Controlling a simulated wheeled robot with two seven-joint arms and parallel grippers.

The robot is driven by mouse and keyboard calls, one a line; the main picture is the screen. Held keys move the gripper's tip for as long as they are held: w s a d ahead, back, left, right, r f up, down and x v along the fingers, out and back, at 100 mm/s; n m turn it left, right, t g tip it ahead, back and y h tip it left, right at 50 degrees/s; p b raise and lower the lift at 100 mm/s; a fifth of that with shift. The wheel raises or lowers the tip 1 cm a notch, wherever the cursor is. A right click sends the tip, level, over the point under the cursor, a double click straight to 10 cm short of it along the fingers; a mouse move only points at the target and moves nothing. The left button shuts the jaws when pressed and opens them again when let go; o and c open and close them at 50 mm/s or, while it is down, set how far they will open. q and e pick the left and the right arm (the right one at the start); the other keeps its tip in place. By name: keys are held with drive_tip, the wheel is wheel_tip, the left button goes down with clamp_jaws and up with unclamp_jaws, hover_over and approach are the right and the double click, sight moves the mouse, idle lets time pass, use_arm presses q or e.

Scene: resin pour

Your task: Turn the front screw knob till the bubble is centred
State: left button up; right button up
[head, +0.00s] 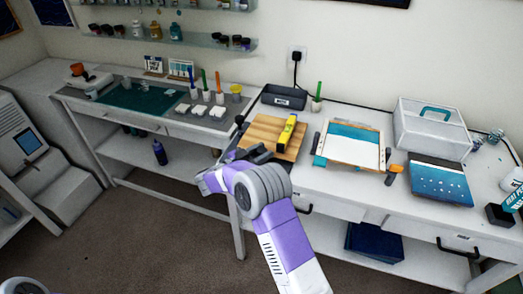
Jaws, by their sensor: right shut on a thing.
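The wooden levelling board (262,133) lies on the bench near the middle of the head view. A yellow spirit level (287,130) rests on it, slanting front to back. Its bubble is too small to read. My right gripper (248,154) is at the board's front left edge, shut on what seems to be the front screw knob, which the fingers hide. A dark knob (240,120) shows at the board's left side, farther back. My left gripper is not in view.
A dark grey bin (284,98) sits behind the board. Cups with coloured sticks (205,95) stand to the left.

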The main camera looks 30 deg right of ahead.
drive_tip(key=shift+f+g, duration=0.25)
drive_tip(key=shift+g, duration=0.25)
drive_tip(key=o, duration=0.9)
drive_tip(key=shift+o, duration=0.2)
drive_tip(key=shift+r, duration=0.1)
drive_tip(key=a+p, duration=0.1)
drive_tip(key=a, duration=0.6)
drive_tip(key=shift+s+a, duration=0.25)
drive_tip(key=shift+s, duration=0.15)
